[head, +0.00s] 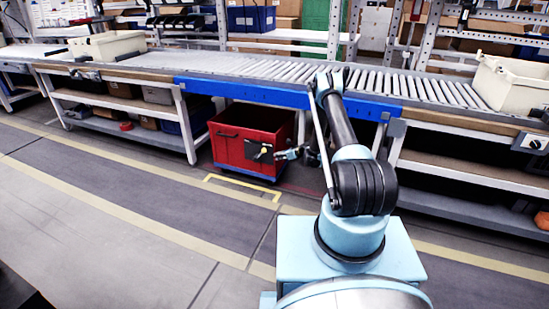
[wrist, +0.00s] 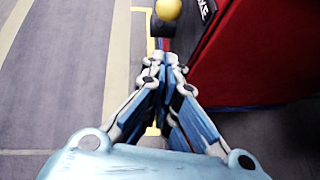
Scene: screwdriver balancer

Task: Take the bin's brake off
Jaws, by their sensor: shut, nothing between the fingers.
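The red bin (head: 228,150) stands on the floor under the conveyor, with a black plate (head: 251,148) on its front. A yellow ball knob (head: 264,150) sticks out at that plate; I take it for the brake lever's end. In the wrist view the yellow knob (wrist: 168,9) shows at the top edge, just beyond my fingertips, and the red bin wall (wrist: 255,55) fills the right. My gripper (wrist: 170,75) is shut and empty. In the head view my gripper (head: 282,155) is just right of the knob. I cannot tell whether it touches the lever.
The blue conveyor edge (head: 240,91) runs above the bin. White table legs (head: 186,128) stand left of it, with shelves on both sides. Yellow tape (head: 240,190) marks the floor before the bin. The grey floor (head: 120,225) in front is clear.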

